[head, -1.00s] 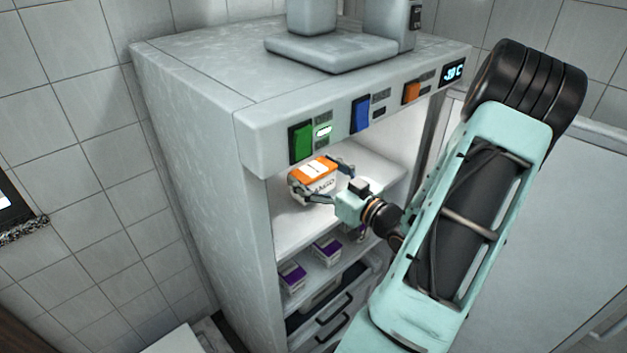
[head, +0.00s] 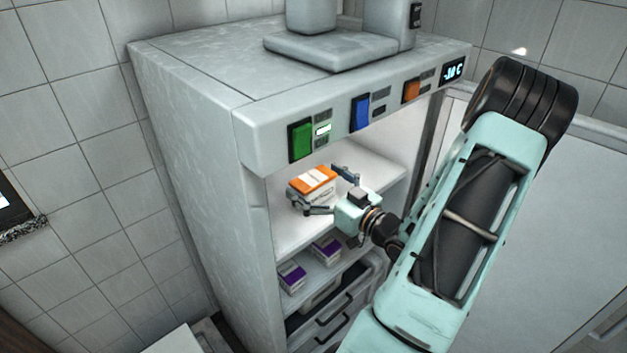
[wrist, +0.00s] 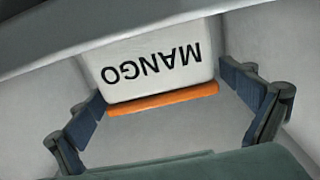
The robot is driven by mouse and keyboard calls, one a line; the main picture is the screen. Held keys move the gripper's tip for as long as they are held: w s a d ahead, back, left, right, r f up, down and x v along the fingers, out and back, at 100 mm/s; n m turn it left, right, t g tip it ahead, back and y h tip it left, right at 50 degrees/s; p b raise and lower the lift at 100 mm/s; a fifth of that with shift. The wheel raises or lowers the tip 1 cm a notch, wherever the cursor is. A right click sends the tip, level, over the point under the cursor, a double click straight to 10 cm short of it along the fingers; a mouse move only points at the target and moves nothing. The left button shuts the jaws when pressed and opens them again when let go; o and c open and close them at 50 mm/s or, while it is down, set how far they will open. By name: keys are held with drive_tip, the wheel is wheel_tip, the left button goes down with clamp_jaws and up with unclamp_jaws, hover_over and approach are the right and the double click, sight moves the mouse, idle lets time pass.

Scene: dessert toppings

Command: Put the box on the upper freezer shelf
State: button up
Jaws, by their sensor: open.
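The mango box (head: 312,184) is white with an orange lid and stands upright on the upper freezer shelf (head: 298,232). In the wrist view the box (wrist: 155,62) shows its MANGO label upside down. My gripper (head: 328,192) is open at the box's front, inside the freezer opening. The box's far side is hidden.
The freezer's front panel (head: 268,150) overhangs the opening close above the box. Purple-and-white boxes (head: 326,250) stand on the shelf below, above drawers (head: 333,322). The upper shelf is free to the right of the box.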

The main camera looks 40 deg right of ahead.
drive_tip(key=shift+r, duration=0.15)
drive_tip(key=shift+s+d, duration=0.1)
drive_tip(key=shift+s, duration=0.15)
drive_tip(key=s, duration=1.1)
drive_tip(key=shift+s+d+b, duration=0.25)
drive_tip(key=shift+d+b, duration=0.1)
drive_tip(key=shift+b, duration=0.1)
